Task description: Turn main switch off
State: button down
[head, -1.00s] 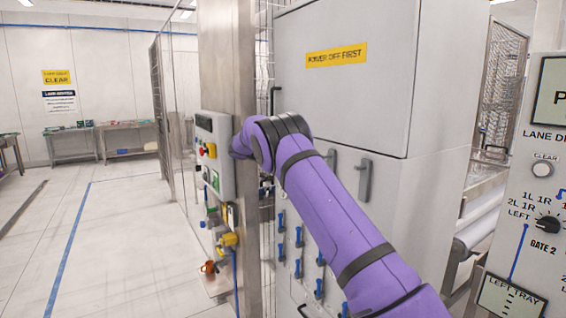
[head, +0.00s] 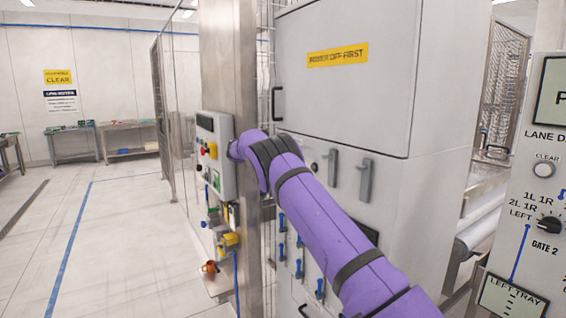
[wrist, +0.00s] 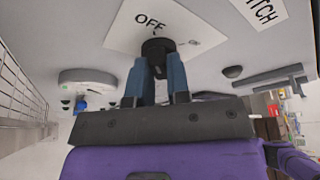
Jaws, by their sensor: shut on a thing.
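The main switch is a black round knob (wrist: 157,47) on a white plate (wrist: 118,37) in the wrist view. The plate reads "OFF" just above the knob, and a label at the upper right (wrist: 265,10) ends in "ITCH". My gripper (wrist: 158,70) has two blue fingers, shut on the knob from both sides. Which way the knob points is hard to tell. In the head view my purple arm reaches toward the steel post, and my gripper and the knob are hidden there.
A grey control panel (head: 222,150) is on the steel post (head: 228,65). A large grey cabinet (head: 345,95) with a "POWER OFF FIRST" sign (head: 337,55) and handles stands right beside my arm. At the right is a lane panel (head: 520,200). The floor at left is clear.

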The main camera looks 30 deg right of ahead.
jog(key=shift+s+d+f, duration=0.15)
jog(key=shift+d+f, duration=0.05)
jog(key=shift+d, duration=0.1)
jog(key=c, duration=1.1)
grip_release()
jog(key=shift+d, duration=0.1)
jog(key=shift+r, duration=0.1)
jog(key=shift+a, duration=0.2)
jog(key=v, duration=1)
jog(key=shift+w+a+r, duration=0.1)
jog(key=shift+w+a, duration=0.1)
jog(key=shift+w, duration=0.05)
